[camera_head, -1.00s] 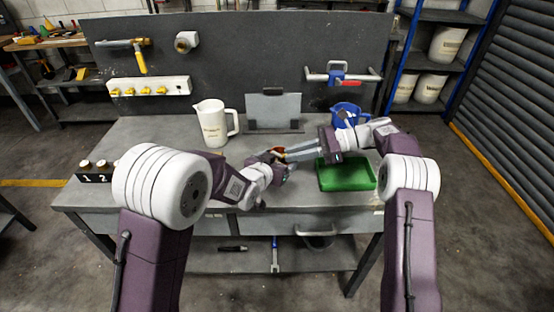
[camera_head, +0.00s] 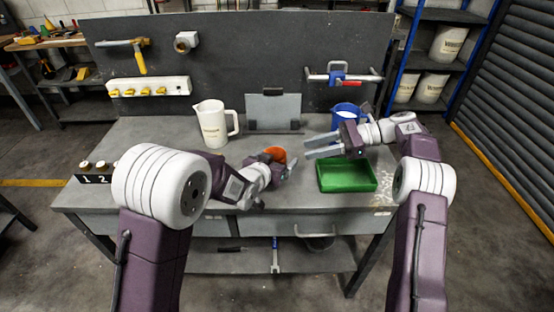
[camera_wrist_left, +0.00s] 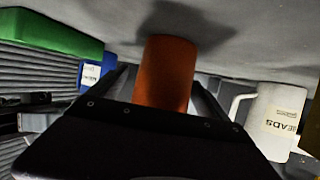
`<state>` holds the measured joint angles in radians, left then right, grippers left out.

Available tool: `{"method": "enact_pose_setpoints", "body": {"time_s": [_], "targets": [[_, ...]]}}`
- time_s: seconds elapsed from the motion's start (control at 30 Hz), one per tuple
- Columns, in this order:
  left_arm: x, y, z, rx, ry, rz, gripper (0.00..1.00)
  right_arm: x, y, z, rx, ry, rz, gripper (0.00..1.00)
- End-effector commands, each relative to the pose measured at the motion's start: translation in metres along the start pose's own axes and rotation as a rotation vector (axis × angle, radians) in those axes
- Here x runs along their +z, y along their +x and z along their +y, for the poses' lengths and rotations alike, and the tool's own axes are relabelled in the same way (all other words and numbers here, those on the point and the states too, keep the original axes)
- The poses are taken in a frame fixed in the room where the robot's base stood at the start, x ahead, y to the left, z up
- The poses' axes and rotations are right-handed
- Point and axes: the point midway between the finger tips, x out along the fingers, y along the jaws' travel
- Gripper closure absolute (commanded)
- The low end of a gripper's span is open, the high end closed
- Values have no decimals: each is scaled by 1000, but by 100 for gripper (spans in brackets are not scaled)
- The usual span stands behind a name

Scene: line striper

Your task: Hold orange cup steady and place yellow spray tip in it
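The orange cup (camera_head: 274,153) stands on the grey bench near its middle. It also shows in the left wrist view (camera_wrist_left: 166,75) between the two dark fingers. My left gripper (camera_head: 280,163) is closed around the cup, with a finger at each side. My right gripper (camera_head: 308,148) is to the right of the cup, above the bench, fingers apart and nothing between them. No yellow spray tip is visible; the inside of the cup is hidden from both views.
A green tray (camera_head: 347,188) lies at the right of the bench. A blue jug (camera_head: 347,110) stands behind my right gripper. A white pitcher (camera_head: 212,124) is at the back left, beside a grey plate on a stand (camera_head: 274,112). The front middle bench is clear.

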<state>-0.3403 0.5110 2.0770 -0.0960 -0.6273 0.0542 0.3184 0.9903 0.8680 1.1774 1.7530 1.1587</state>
Motion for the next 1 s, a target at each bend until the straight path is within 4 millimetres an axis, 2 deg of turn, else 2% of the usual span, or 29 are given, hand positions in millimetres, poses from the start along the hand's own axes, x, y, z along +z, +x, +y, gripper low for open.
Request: {"method": "enact_pose_setpoints", "body": {"time_s": [0.23, 0.33, 0.7, 0.83, 1.0], "targets": [[0, 0, 0, 0, 0, -1, 13, 0, 0, 0, 0, 0, 0, 66], [0, -9, 0, 0, 0, 0, 13, 0, 0, 0, 0, 0, 0, 66], [-1, -96, 0, 0, 0, 2, 13, 0, 0, 0, 0, 0, 0, 66], [0, -114, 0, -1, -1, 0, 13, 0, 0, 0, 0, 0, 0, 66], [1, -120, 0, 0, 0, -2, 13, 0, 0, 0, 0, 0, 0, 66]]}}
